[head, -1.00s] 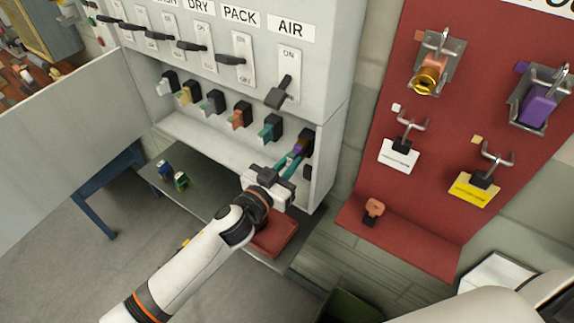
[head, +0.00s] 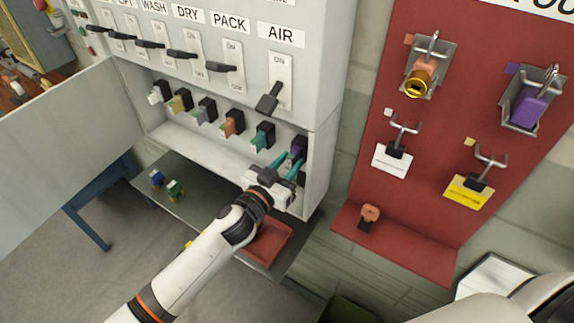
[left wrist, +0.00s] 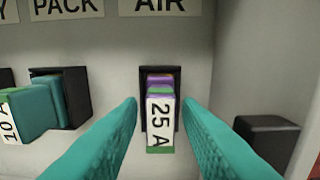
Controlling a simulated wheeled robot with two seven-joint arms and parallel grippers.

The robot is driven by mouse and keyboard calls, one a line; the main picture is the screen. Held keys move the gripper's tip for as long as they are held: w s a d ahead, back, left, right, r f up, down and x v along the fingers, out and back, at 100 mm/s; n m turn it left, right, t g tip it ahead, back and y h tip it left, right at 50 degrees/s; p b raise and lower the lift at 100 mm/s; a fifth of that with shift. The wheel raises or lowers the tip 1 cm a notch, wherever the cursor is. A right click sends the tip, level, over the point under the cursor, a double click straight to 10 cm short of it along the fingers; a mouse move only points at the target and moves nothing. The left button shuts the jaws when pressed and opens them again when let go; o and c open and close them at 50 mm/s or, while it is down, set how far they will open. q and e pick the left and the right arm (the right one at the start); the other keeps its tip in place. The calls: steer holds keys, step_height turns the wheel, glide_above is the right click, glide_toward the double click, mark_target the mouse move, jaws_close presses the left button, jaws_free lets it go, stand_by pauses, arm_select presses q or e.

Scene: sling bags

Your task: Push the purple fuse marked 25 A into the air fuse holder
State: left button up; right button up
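The purple fuse (head: 298,148) sits in the black air fuse holder (left wrist: 176,73), under the AIR label, at the right end of the row. In the left wrist view the fuse's white 25 A label (left wrist: 160,122) faces me, with purple and green bands above it. How deep it is seated I cannot tell. My left gripper (head: 288,166) is open, its teal fingers apart. The fingertips are just in front of the fuse, one to each side, with visible gaps in the left wrist view. My right gripper is not in view.
Other fuses, including a teal one (head: 262,136), fill the row to the left. The cabinet's side wall (head: 318,165) is close on the right. The black AIR switch lever (head: 268,99) hangs above. A red tray (head: 268,246) and small fuses (head: 174,190) lie on the shelf below.

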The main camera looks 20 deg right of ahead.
arm_select(q)
steer(key=shift+o, duration=0.7)
steer(key=shift+a, duration=0.1)
steer(key=shift+s+a, duration=0.15)
steer(key=b+v, duration=0.3)
steer(key=v, duration=0.8)
steer(key=shift+s+a, duration=0.25)
